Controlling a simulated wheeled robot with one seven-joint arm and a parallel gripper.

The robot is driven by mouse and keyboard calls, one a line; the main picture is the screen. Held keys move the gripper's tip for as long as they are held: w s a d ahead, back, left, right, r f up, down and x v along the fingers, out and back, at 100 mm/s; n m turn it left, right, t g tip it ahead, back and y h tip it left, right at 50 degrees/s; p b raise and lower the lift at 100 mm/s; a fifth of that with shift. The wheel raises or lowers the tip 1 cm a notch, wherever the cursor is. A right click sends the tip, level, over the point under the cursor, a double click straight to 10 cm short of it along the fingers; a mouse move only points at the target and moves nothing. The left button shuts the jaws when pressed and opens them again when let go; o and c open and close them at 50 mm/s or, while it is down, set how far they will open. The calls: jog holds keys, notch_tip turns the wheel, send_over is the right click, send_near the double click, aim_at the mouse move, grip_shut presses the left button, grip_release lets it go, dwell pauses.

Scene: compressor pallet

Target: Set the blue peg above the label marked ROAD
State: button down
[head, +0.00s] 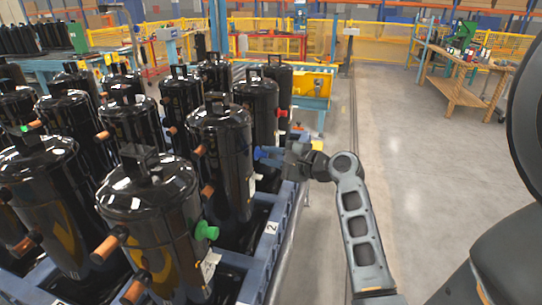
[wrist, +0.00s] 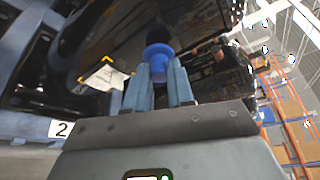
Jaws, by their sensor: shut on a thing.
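The blue peg (head: 268,154) is a small flanged plug at the side of a black compressor in the middle of the head view. It also shows in the wrist view (wrist: 158,52), between the fingers of my gripper (wrist: 158,88). My gripper (head: 284,154) is shut on the peg, with its far end pointing at the dark compressor side. I cannot tell whether the peg touches the compressor or sits in a port. No label reading ROAD can be made out. A pale label with a yellow mark (wrist: 104,73) on the compressor is too small to read.
Black compressors (head: 222,150) with copper stubs crowd the blue pallet (head: 262,262). A green peg (head: 206,231) sits on the front compressor, a red one (head: 283,113) farther back. A "2" tag (head: 271,227) marks the pallet edge. The floor at right is clear, before a wooden workbench (head: 462,75).

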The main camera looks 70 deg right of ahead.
jog(key=shift+w, duration=0.7)
dwell(0.4)
jog(key=c, duration=0.9)
grip_release()
jog(key=v, duration=0.8)
jog(key=shift+b, duration=0.4)
jog(key=shift+w, duration=0.1)
